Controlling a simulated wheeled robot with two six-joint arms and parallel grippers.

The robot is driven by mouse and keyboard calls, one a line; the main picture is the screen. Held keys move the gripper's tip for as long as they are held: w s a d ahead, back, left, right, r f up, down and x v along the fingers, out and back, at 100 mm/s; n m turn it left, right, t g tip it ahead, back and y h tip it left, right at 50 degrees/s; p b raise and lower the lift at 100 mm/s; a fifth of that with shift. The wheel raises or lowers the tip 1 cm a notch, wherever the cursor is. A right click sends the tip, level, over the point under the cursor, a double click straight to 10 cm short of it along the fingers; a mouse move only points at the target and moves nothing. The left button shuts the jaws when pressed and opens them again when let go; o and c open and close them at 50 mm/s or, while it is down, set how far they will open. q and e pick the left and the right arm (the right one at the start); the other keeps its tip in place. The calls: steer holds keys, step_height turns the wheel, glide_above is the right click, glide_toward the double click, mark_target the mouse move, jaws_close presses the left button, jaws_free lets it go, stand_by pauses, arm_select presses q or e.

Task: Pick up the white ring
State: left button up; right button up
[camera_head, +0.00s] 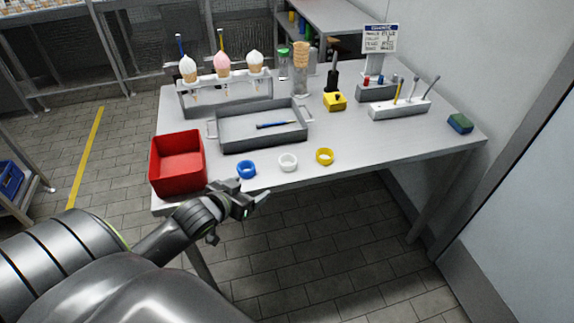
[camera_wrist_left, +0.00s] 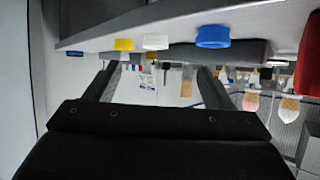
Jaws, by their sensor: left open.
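The white ring (camera_head: 288,162) lies on the grey table near its front edge, between a blue ring (camera_head: 246,169) and a yellow ring (camera_head: 325,156). My left gripper (camera_head: 254,190) is open and empty at the table's front edge, in front of the blue ring and to the left of the white ring. In the left wrist view, which looks upside down, the white ring (camera_wrist_left: 155,42) shows beyond and between the two open fingers (camera_wrist_left: 158,78), apart from them. My right gripper is in neither view.
A red bin (camera_head: 178,163) stands at the table's front left. Behind the rings is a grey tray (camera_head: 235,136) holding a blue pen. A rack with ice cream cones (camera_head: 226,92) stands at the back left. The table's front right (camera_head: 400,142) is clear.

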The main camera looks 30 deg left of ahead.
arm_select(q)
steer(key=w+r, duration=0.2)
steer(key=t, duration=0.1)
glide_toward(291, 158)
steer(key=shift+w+a+r, duration=0.1)
steer(key=shift+w+r, duration=0.05)
steer(key=shift+r, duration=0.1)
steer(key=shift+f+x, duration=0.2)
steer(key=shift+x, duration=2.75)
steer(key=c, duration=1)
steer(key=shift+c, duration=0.2)
